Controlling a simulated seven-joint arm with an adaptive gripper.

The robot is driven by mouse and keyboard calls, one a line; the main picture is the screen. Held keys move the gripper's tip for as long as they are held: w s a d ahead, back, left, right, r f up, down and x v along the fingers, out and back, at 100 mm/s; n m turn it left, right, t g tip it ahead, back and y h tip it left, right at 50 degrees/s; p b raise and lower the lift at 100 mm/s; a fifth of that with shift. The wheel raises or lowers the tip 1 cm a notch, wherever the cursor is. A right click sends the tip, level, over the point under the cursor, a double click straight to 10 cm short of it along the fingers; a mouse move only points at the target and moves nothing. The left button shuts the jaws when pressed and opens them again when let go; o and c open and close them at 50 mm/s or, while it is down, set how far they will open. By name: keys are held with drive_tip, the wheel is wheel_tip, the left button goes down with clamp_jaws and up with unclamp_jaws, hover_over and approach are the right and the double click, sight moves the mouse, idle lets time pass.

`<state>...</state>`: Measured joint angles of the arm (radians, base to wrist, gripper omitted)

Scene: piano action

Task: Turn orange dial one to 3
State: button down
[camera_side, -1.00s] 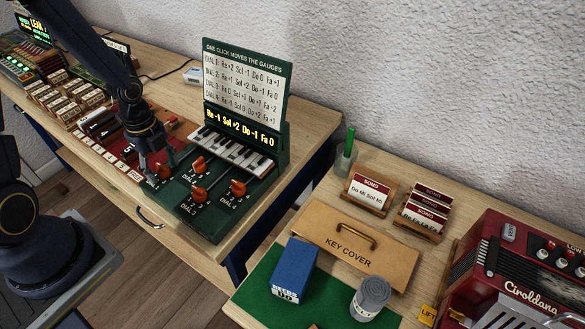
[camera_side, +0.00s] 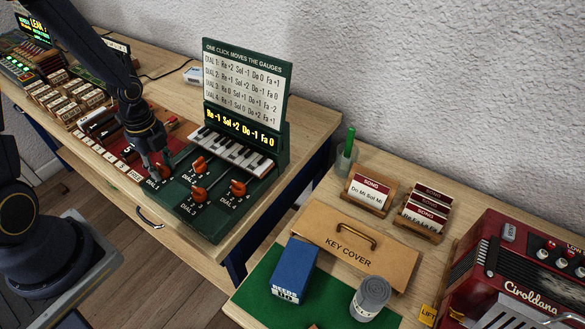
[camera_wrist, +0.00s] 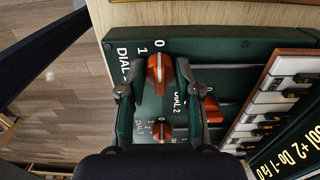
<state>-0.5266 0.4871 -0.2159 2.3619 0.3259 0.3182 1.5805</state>
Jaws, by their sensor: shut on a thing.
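Orange dial one (camera_side: 165,172) sits at the left corner of the green dial panel. My gripper (camera_side: 160,174) is down over it, shut on its sides. In the wrist view the dial (camera_wrist: 159,72) shows between my two fingers (camera_wrist: 160,88). Its white mark points toward the top, near the printed 0; a 1 is printed beside it, and the marks further round are hidden. The lit display (camera_side: 240,128) reads "Re -1 Sol +2 Do -1 Fa 0". The card above it (camera_side: 243,82) lists what each dial does.
Other orange dials stand close by: dial two (camera_side: 199,165), dial three (camera_side: 199,194) and dial four (camera_side: 238,188). A small keyboard (camera_side: 232,152) lies behind them. A red panel (camera_side: 130,150) adjoins at the left. The key cover (camera_side: 355,247) lies on the other table.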

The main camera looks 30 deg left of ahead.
drive_tip(key=n, duration=0.3)
drive_tip(key=shift+n, duration=0.4)
drive_tip(key=n, duration=0.3)
drive_tip(key=shift+n, duration=0.3)
drive_tip(key=n, duration=0.3)
drive_tip(key=shift+n, duration=0.3)
drive_tip(key=n, duration=0.4)
drive_tip(key=shift+n, duration=0.3)
drive_tip(key=n, duration=1)
drive_tip(key=shift+n, duration=0.4)
